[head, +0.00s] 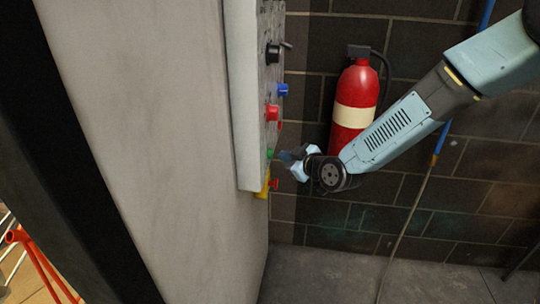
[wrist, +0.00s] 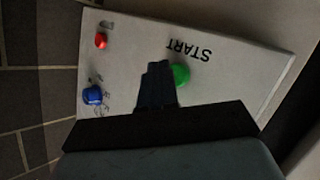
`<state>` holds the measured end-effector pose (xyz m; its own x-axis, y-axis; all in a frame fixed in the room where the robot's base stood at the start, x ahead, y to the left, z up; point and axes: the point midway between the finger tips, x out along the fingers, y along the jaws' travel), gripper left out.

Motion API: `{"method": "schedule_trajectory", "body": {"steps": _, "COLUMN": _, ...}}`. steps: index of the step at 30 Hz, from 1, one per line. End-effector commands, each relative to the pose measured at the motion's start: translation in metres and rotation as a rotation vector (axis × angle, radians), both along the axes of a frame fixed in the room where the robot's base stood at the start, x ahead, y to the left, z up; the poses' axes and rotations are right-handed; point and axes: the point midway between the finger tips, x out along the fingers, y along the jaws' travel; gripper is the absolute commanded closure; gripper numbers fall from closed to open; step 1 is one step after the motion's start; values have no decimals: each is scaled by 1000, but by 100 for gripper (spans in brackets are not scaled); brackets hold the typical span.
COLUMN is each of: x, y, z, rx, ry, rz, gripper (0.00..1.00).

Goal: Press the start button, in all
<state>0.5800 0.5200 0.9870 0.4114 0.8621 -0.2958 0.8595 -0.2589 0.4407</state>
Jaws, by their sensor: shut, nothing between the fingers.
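The start button is a green round button (wrist: 181,75) on a pale panel in the wrist view. The word START is printed upside down next to it. In the head view the green button (head: 269,154) shows at the lower edge of the panel, seen side-on. My gripper (wrist: 158,68) is shut and empty, its fingertips just left of the green button in the wrist view and partly covering the panel there. In the head view my gripper (head: 285,156) is close to the green button. I cannot tell whether it touches the panel.
The control panel (head: 240,90) also carries a black switch (head: 273,53), a blue knob (head: 282,90), a red button (head: 272,113) and a yellow-based red button (head: 264,187). A red fire extinguisher (head: 356,100) hangs on the dark block wall behind my arm. A hose (head: 407,215) hangs below.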

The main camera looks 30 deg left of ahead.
Motion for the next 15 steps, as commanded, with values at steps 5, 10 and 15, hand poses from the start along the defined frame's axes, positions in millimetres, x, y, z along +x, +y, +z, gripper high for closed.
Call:
{"method": "schedule_trajectory", "body": {"steps": 5, "x": 0, "y": 0, "z": 0, "rx": 0, "ry": 0, "rz": 0, "gripper": 100}}
{"method": "schedule_trajectory", "body": {"steps": 10, "x": 2, "y": -4, "z": 0, "rx": -1, "ry": -1, "rz": -1, "gripper": 100}}
{"method": "schedule_trajectory", "body": {"steps": 15, "x": 6, "y": -17, "z": 0, "rx": 0, "ry": -1, "rz": -2, "gripper": 100}}
